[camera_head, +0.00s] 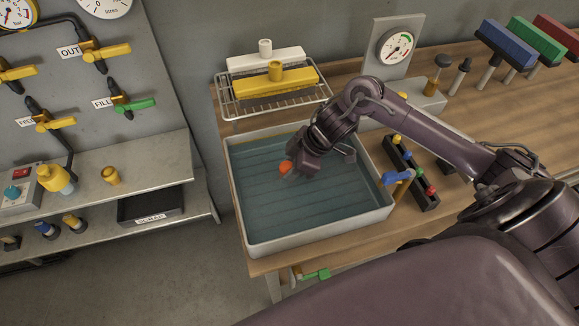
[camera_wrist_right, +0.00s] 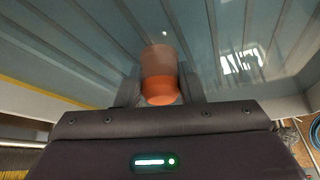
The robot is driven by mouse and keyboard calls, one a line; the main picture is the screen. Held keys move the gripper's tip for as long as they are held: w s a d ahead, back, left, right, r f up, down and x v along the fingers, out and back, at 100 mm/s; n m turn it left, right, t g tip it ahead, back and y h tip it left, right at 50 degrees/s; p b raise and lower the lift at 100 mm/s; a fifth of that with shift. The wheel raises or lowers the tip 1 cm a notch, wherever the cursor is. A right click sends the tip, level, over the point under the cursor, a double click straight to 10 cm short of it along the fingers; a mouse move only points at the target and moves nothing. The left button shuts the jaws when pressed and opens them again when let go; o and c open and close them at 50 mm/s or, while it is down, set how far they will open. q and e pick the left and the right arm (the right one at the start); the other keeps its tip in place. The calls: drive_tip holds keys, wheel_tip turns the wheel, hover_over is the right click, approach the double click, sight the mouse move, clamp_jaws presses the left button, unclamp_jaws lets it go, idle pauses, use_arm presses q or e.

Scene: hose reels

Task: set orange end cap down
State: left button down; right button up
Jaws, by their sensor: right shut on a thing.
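The orange end cap (camera_head: 285,168) is at the tip of my right gripper (camera_head: 292,172), over the water-filled tray (camera_head: 250,240). In the right wrist view the orange cap (camera_wrist_right: 160,90) sits between the two dark fingers of my right gripper (camera_wrist_right: 162,88), which are shut on it. Its far part looks paler, as if seen through water; I cannot tell how deep it is or whether it touches the tray's bottom. My left gripper is not in view.
A gauge (camera_head: 395,46) stands at the back. A valve panel and shelf (camera_head: 150,170) are at left.

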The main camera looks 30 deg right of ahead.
drive_tip(key=shift+f, duration=0.15)
drive_tip(key=o, duration=1)
drive_tip(key=shift+r, duration=0.25)
drive_tip(key=b+v, duration=0.1)
drive_tip(key=v, duration=1.1)
